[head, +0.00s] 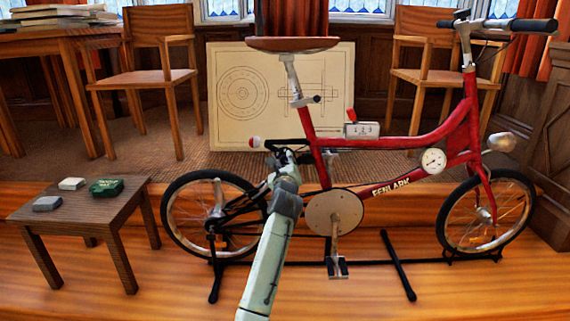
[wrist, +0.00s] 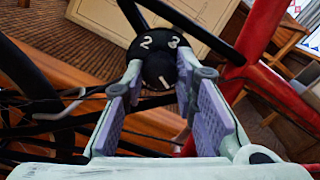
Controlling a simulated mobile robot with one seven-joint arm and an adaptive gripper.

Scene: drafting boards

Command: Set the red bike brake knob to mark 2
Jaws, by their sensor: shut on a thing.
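The red bike (head: 425,143) stands upright across the middle of the head view. In the wrist view a round black brake knob (wrist: 158,70) sits in front of a black dial face (wrist: 158,41) with white marks 2 and 3 at its top. A white stroke, a pointer or a 1, shows low on the knob; I cannot tell which. My gripper (wrist: 160,72) is shut on the knob, one fingertip on each side. In the head view my gripper (head: 284,156) is at the rear frame below the seat, and the knob is hidden there.
A white box marked 1 2 3 with a red lever (head: 362,129) sits on the bike's top tube. A white-tipped lever (head: 256,142) is close left of my gripper. A low table (head: 80,212) with small objects stands left. Black stand bars (head: 398,266) lie on the floor.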

